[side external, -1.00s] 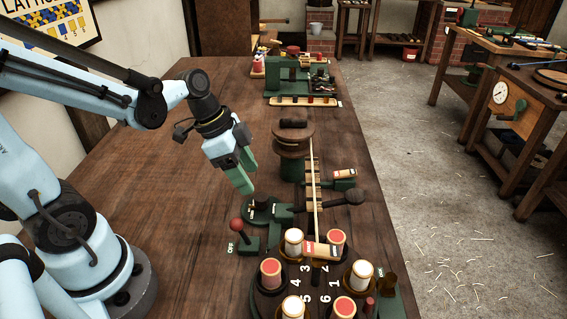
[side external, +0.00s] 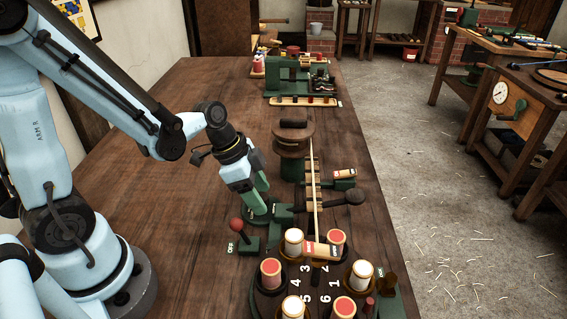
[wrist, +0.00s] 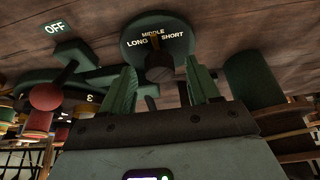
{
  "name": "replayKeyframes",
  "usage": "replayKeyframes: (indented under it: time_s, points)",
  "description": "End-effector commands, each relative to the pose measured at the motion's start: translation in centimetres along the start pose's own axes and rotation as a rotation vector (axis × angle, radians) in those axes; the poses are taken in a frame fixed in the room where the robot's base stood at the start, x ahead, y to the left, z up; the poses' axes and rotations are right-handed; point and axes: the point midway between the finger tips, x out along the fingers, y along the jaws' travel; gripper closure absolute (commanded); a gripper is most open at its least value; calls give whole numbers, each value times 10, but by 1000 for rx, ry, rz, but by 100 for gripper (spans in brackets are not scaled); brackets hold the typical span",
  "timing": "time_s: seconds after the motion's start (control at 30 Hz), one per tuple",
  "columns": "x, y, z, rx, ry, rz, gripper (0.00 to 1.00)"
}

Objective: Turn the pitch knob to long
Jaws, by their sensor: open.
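The pitch knob (wrist: 158,68) is a dark knob on a round green dial (wrist: 135,40) lettered LONG, MIDDLE and SHORT in the wrist view. My gripper (wrist: 163,85) is open, with one green finger on each side of the knob in that view; contact is not clear. In the side external view my gripper (side external: 257,197) points down, low over the dial (side external: 256,218). The fingers and wrist hide most of the knob there.
A lever with a red ball (side external: 236,225) stands beside an OFF label, left of the dial. A round carrier with several bobbins (side external: 271,272) stands at the front. A wooden-topped post (side external: 293,140) stands behind. The left of the bench is clear.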

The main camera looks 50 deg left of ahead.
Motion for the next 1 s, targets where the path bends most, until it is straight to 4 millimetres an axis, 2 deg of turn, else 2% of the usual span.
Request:
replayKeyframes:
  time_s: [0.03, 0.07, 0.4, 0.57, 1.0]
  points:
    - [0, 0, 0, 0, 0, 0, 39]
    - [0, 0, 0, 0, 0, 0, 44]
    - [0, 0, 0, 0, 0, 0, 95]
    - [0, 1, 0, -26, -1, -10, 95]
    - [0, 3, 0, -327, -1, -136, 95]
